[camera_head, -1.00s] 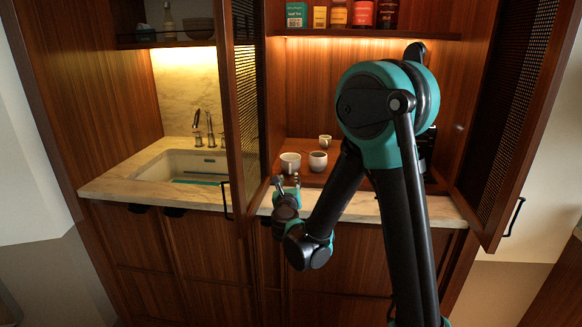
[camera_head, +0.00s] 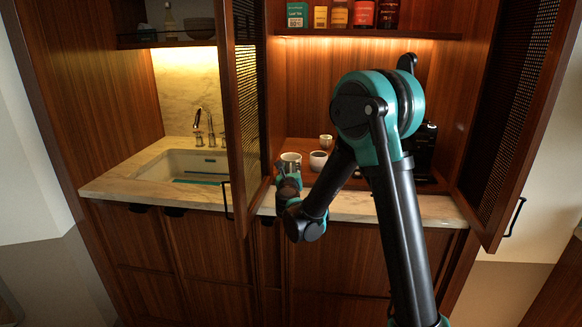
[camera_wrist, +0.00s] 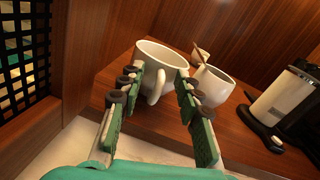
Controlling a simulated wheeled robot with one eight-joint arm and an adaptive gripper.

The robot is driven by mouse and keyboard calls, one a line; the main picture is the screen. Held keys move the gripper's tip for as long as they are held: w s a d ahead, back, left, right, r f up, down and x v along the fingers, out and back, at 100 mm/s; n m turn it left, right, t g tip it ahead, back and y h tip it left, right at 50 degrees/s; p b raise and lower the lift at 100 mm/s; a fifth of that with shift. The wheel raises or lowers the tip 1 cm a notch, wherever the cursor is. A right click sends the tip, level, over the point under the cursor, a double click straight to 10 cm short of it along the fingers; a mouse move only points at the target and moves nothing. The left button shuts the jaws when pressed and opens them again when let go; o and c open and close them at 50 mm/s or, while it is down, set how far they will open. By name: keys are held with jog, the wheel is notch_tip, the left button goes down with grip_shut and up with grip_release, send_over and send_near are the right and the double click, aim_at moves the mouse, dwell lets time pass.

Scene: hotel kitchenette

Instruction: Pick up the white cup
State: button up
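A white cup (camera_wrist: 165,58) stands on the wooden shelf, its handle facing my gripper in the wrist view. In the head view this cup (camera_head: 291,157) is the left one of the group, its lower part hidden by my gripper (camera_head: 287,172). In the wrist view my gripper (camera_wrist: 158,85) is open, its two fingers spread to either side of the cup's handle. The fingertips are close to the cup wall; I cannot tell whether they touch it.
A second white cup (camera_wrist: 213,86) stands just right of the first, with a smaller cup (camera_head: 326,141) behind. A dark appliance (camera_head: 422,150) stands at the right. An open cabinet door (camera_head: 245,110) with mesh is close on the left. A sink (camera_head: 185,166) lies beyond it.

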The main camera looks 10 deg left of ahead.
jog(key=shift+c, duration=0.4)
grip_shut()
jog(key=shift+r, duration=0.1)
